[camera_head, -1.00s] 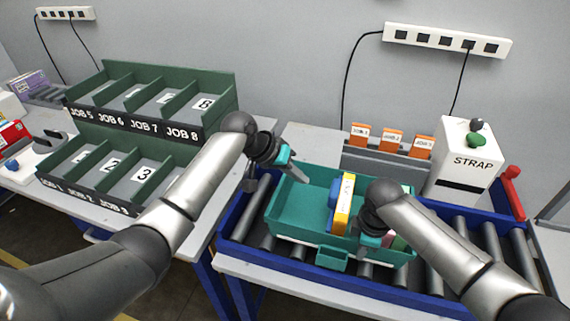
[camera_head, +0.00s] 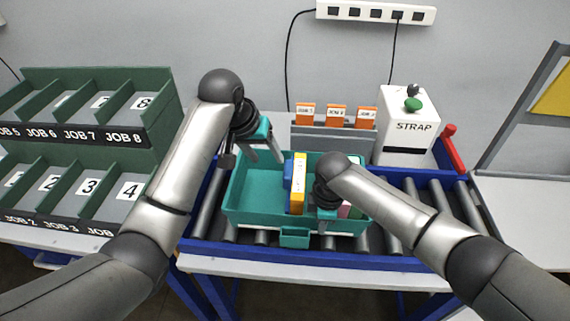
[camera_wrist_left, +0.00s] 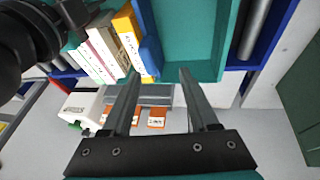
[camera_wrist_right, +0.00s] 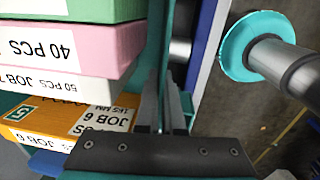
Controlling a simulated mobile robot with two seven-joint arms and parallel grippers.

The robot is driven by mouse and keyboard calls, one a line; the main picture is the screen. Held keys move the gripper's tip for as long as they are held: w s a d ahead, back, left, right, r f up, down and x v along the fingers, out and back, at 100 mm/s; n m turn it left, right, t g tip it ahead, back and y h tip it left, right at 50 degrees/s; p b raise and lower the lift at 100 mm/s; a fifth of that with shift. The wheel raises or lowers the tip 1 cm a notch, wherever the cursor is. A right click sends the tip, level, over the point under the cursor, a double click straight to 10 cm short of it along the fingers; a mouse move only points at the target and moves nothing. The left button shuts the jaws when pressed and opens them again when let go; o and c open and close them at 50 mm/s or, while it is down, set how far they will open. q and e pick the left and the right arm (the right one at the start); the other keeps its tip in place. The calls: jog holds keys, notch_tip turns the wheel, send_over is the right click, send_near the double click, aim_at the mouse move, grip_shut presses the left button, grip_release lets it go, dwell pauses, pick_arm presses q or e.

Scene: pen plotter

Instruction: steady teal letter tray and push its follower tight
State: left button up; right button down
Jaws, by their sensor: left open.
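The teal letter tray (camera_head: 250,211) sits on the roller conveyor. Inside, a blue follower plate (camera_head: 288,174) stands against an orange-yellow box (camera_head: 299,184), with white, pink and green boxes (camera_wrist_right: 80,45) to its right. My left gripper (camera_head: 272,153) is open and empty above the tray's back side, left of the follower. In the left wrist view its fingers (camera_wrist_left: 158,78) are apart, with the follower (camera_wrist_left: 150,52) beyond them. My right gripper (camera_head: 326,208) is at the tray's front wall, its narrowly spaced fingers (camera_wrist_right: 161,88) on either side of the teal wall; the contact is partly hidden.
A white STRAP box (camera_head: 408,130) with a green knob stands behind the conveyor, beside a red lever (camera_head: 453,148). A rack with orange cards (camera_head: 336,117) is behind the tray. Green job bins (camera_head: 90,130) stand left. Empty rollers (camera_head: 462,203) lie right of the tray.

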aim_at(289, 168)
pick_arm(q)
jog(key=d+r+n+y, duration=0.1)
jog(key=d+r+y, duration=0.2)
jog(key=d+r, duration=0.15)
jog(key=shift+t, duration=0.3)
jog(key=x, duration=1.2)
jog(key=shift+s+d+f, duration=0.35)
grip_shut()
jog(key=shift+d, duration=0.1)
